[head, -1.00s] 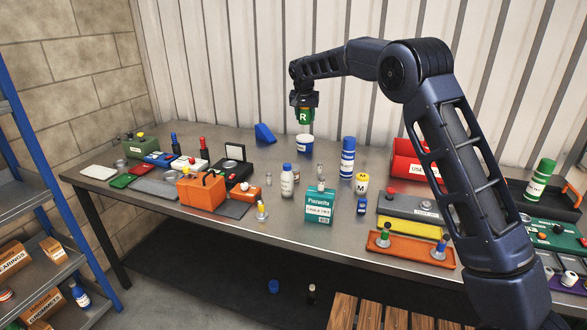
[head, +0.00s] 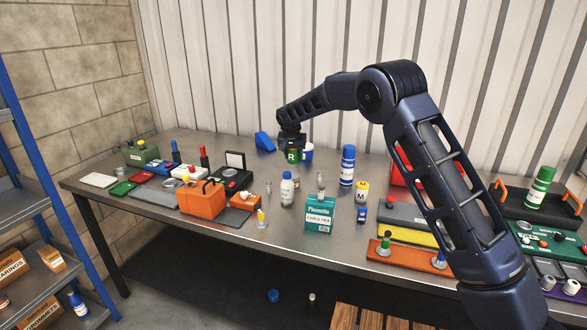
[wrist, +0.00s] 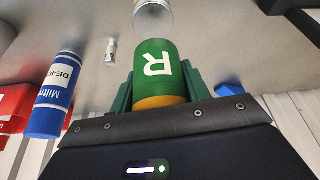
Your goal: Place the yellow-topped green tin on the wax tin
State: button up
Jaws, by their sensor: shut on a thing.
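The green tin (head: 292,156), marked with a white R, is held in my gripper (head: 291,142). In the wrist view the green tin (wrist: 154,66) sits between the green fingers, its yellow end (wrist: 160,102) towards the palm. The gripper is shut on it above the back middle of the table. A pale metallic round tin (wrist: 152,16) lies just beyond the held tin's free end in the wrist view, cut by the frame edge. A small tin (head: 296,170) shows just below the held tin in the head view. I cannot read a wax label on either.
A tall blue bottle (head: 347,165) stands further right. A white bottle (head: 287,188) and a teal box (head: 319,213) stand in front. A blue wedge (head: 264,141) is at the back left.

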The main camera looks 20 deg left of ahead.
aim_at(292, 154)
jog(key=shift+f, duration=3.1)
jog(key=shift+f, duration=0.15)
jog(key=o, duration=1.1)
jog(key=v, duration=1.2)
